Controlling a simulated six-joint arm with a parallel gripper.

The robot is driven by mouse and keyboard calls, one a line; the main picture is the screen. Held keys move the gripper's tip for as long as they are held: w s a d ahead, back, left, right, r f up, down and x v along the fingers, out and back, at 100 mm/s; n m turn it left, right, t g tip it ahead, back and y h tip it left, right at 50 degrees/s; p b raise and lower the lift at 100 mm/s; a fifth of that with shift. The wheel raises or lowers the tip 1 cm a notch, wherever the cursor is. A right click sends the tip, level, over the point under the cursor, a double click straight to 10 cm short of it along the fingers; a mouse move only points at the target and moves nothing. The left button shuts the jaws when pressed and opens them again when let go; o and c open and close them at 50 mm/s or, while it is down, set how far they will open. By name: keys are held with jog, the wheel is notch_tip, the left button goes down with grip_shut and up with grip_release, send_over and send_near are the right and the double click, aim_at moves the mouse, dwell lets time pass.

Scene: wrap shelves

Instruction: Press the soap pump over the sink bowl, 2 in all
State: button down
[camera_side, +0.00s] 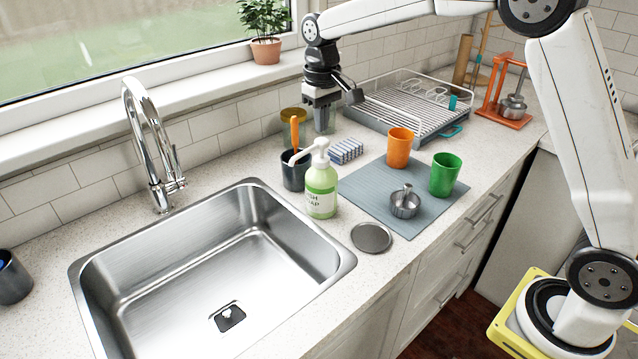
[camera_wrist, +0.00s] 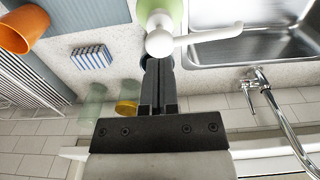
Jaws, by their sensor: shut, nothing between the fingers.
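The soap pump is a pale green bottle (camera_side: 321,192) with a white pump head (camera_side: 319,152), upright on the counter by the sink's right edge. Its spout points left, towards the sink bowl (camera_side: 190,285). In the wrist view the white head (camera_wrist: 160,42) lies just beyond my fingertips, and the spout (camera_wrist: 215,34) reaches across the sink rim in the picture. My gripper (camera_side: 324,128) is shut and empty, pointing down on the wall side of the bottle, higher than the pump head. In the wrist view its closed fingers (camera_wrist: 158,65) overlap the bottle's near edge; I see no clear contact.
A dark cup with an orange handle (camera_side: 293,175) stands close behind the bottle. Amber and green glasses, a striped sponge (camera_side: 346,151), and a blue mat (camera_side: 365,205) with orange and green cups are nearby. The faucet (camera_side: 150,140) rises behind the sink.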

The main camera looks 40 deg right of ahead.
aim_at(322, 140)
jog(key=shift+f, duration=1.95)
jog(key=shift+r, duration=1.95)
jog(key=shift+f, duration=1.85)
jog(key=shift+r, duration=1.85)
jog(key=shift+r, duration=0.15)
jog(key=shift+r, duration=2.85)
